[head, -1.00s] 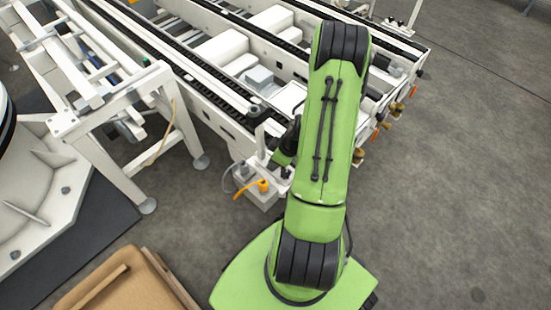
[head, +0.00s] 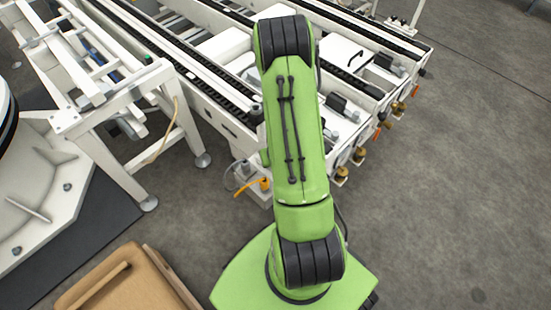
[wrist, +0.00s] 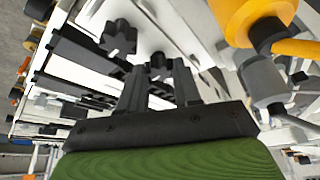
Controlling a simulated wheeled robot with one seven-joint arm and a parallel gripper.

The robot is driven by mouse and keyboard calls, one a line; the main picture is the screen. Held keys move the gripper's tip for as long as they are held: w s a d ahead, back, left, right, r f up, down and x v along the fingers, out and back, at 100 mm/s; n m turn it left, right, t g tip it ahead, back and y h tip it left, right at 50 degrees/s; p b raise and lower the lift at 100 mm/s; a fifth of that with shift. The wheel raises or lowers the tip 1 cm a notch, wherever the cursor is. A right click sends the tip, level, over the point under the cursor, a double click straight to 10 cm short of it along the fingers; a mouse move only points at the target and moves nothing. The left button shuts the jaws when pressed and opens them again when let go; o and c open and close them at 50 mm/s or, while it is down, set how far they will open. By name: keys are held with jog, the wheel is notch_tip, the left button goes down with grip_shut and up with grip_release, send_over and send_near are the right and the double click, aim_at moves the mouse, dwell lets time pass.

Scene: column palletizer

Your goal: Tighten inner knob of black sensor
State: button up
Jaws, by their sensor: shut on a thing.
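In the wrist view, a black star-shaped knob (wrist: 158,64) sits between the tips of my gripper (wrist: 158,72). The two dark fingers are shut on it. A second black star knob (wrist: 118,38) stands apart, to the upper left, on the pale metal part. A grey cylinder (wrist: 262,80) with a black end is to the right of the fingers. I cannot tell which part is the black sensor. In the head view, my green arm hides the gripper and the knobs.
The orange connector (head: 264,184) also shows beside my arm in the head view. White conveyor frames (head: 215,120) fill the back. Open grey floor (head: 450,200) lies right.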

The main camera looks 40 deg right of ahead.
jog(key=shift+m+h, duration=0.3)
jog(key=shift+m, duration=0.3)
jog(key=o, duration=1.1)
jog(key=shift+c, duration=0.2)
